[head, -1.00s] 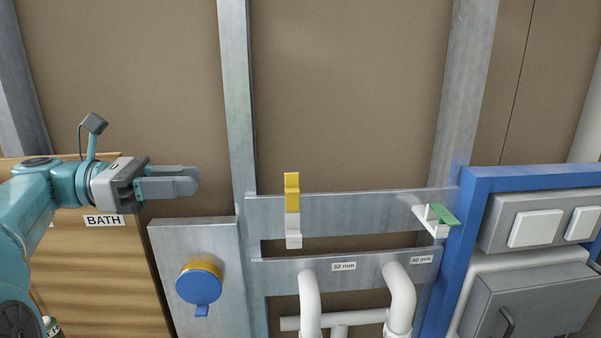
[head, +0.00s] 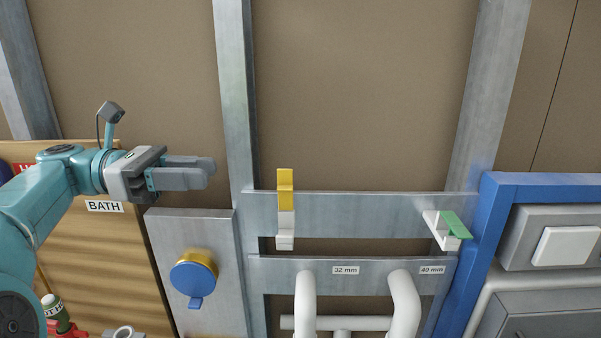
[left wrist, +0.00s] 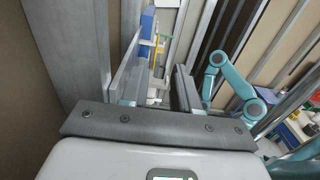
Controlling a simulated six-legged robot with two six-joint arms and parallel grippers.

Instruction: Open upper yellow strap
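The yellow strap (head: 285,188) stands upright above a white bracket (head: 285,228) on the upper grey metal rail. A thin yellow piece (left wrist: 158,48) shows between the fingers in the left wrist view, perhaps the same strap. My left gripper (head: 212,172) is left of the strap, in front of the brown panel, clearly apart from it. Its fingers point right. In the left wrist view the left gripper (left wrist: 155,85) has a clear gap between its fingers and holds nothing. My right gripper is not in the head view; a teal arm shows at the right in the left wrist view.
A green strap (head: 456,226) sits on a white bracket at the rail's right end. Below are white pipes (head: 405,305) and a blue cap (head: 193,278) with a yellow rim. A blue frame (head: 475,240) stands right. The panel above the rail is clear.

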